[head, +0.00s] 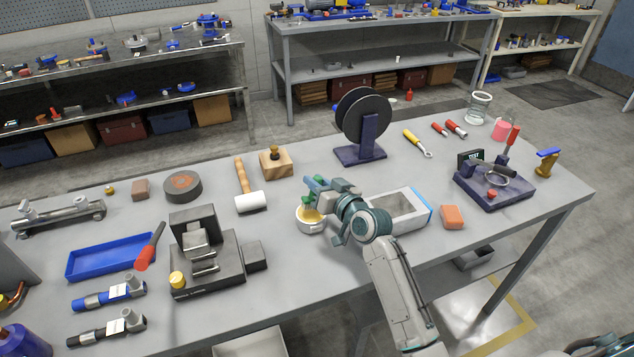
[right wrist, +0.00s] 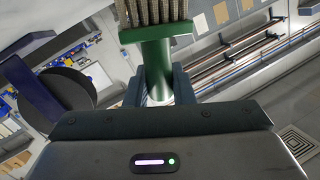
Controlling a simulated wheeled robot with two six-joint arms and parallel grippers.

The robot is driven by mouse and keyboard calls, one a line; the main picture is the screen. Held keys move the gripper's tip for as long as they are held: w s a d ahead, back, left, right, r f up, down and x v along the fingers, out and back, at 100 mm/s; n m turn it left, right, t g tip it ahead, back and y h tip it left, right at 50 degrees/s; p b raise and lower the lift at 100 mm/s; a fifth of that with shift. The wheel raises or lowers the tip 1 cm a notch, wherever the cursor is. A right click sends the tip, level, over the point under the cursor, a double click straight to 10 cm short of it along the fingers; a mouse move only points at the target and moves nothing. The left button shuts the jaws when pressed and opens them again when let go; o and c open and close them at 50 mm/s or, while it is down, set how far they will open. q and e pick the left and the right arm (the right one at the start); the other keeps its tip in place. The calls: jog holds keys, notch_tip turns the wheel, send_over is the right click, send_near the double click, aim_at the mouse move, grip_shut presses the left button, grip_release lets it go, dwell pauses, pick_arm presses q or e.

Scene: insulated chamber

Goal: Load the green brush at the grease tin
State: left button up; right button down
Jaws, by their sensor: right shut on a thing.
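My right gripper (head: 322,186) is shut on the green brush (head: 308,197), which is mostly hidden by the fingers in the head view. In the right wrist view, the brush's green handle (right wrist: 155,70) stands between the fingers, with its pale bristles (right wrist: 152,11) beyond the green collar. The grease tin (head: 311,225) is a small round pale tin with yellow grease inside, on the bench just below the brush. The brush is over or at the tin's opening; I cannot tell whether the bristles touch the grease. My left gripper is not in view.
A grey open box (head: 408,222) is right of the tin, partly behind my right arm. A white-headed mallet (head: 250,202), a wooden block (head: 276,163) and a black reel on a stand (head: 368,140) are nearby. A dark vise-like fixture (head: 222,262) stands left of the tin.

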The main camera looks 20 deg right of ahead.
jog(key=shift+f+b, duration=0.5)
jog(key=shift+f, duration=0.15)
dwell(1.4)
notch_tip(320, 180, up, 7)
jog(key=p, duration=0.6)
jog(key=shift+r, duration=0.15)
dwell(0.6)
